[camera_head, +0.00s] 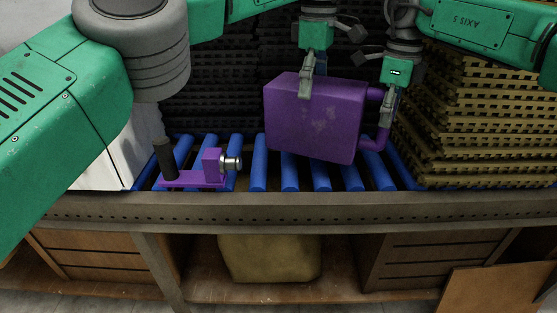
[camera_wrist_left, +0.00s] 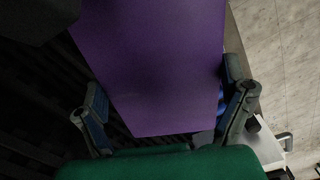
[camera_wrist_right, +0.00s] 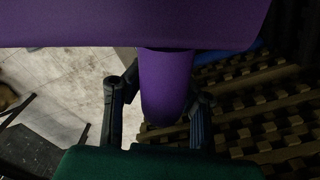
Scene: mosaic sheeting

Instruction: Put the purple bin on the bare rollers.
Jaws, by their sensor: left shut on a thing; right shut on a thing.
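The purple bin (camera_head: 315,120) is a boxy body with a tube-like handle on its right side, slightly tilted over the blue rollers (camera_head: 321,178). Its lower edge hides part of the rollers; I cannot tell whether it touches them. My left gripper (camera_head: 306,90) is shut on the bin's top edge; in the left wrist view its fingers flank the purple body (camera_wrist_left: 160,70). My right gripper (camera_head: 387,115) is shut on the side handle, which shows between its fingers in the right wrist view (camera_wrist_right: 166,90). Rollers show bare in front of the bin and to its left.
A purple bracket (camera_head: 195,181) with a silver knob and dark post stands on the rollers at left. Stacked tan slatted sheets (camera_head: 480,125) rise close on the right. Dark stacks (camera_head: 215,100) stand behind. A grey rail (camera_head: 300,208) runs along the front.

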